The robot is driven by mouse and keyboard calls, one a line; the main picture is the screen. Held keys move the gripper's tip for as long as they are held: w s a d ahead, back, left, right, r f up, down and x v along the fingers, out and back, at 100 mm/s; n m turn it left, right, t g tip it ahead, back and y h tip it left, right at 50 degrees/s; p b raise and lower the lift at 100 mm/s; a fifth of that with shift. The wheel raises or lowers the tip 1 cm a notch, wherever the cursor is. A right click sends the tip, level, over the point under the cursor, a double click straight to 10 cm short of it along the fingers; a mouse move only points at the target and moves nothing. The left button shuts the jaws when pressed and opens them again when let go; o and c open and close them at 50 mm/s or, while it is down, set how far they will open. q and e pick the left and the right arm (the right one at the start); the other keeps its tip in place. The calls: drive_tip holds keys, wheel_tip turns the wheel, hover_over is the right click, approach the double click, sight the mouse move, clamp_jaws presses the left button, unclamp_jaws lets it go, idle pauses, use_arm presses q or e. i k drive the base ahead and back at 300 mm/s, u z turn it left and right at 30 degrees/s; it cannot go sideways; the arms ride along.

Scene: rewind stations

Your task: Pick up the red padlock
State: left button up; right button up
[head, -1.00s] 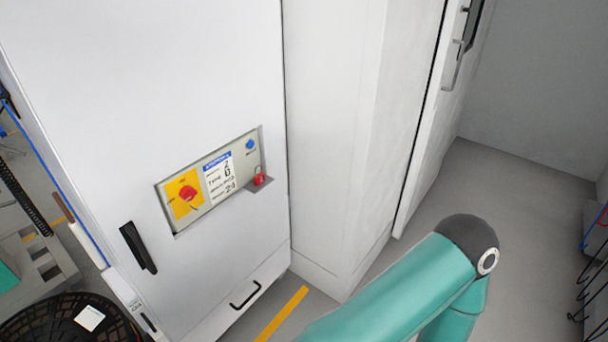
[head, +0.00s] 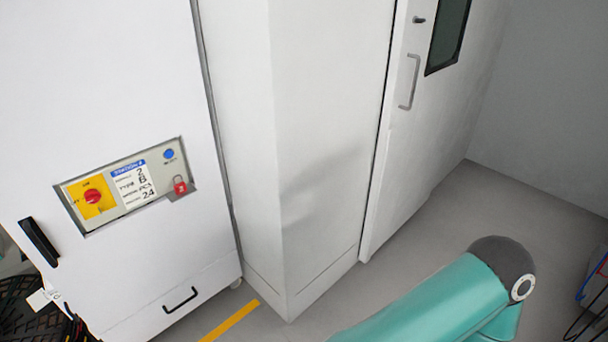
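The small red padlock (head: 180,186) is at the lower right corner of the control panel (head: 108,210) on the white cabinet in the head view. It is upright with its shackle on top, on a small grey ledge (head: 183,195). The panel also carries a red knob on a yellow plate (head: 91,197), a printed label and a blue button (head: 169,154). A teal arm link of mine fills the lower right of the view, well apart from the padlock. Neither of my grippers shows.
The white cabinet (head: 100,80) has a black handle (head: 39,241) and a lower drawer handle (head: 180,299). A pale wall column (head: 325,150) and a door with a window (head: 447,35) stand to its right. Grey floor is clear in front of the door. A dark basket (head: 30,310) is at lower left.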

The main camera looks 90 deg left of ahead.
sight(180, 188)
drive_tip(key=z, duration=0.6)
drive_tip(key=i, duration=0.2)
drive_tip(key=u, duration=2.85)
drive_tip(key=i, duration=0.25)
drive_tip(key=u, duration=1.9)
drive_tip(key=k, duration=0.55)
drive_tip(key=u, duration=0.45)
drive_tip(key=i, duration=1.6)
drive_tip(key=z, duration=0.45)
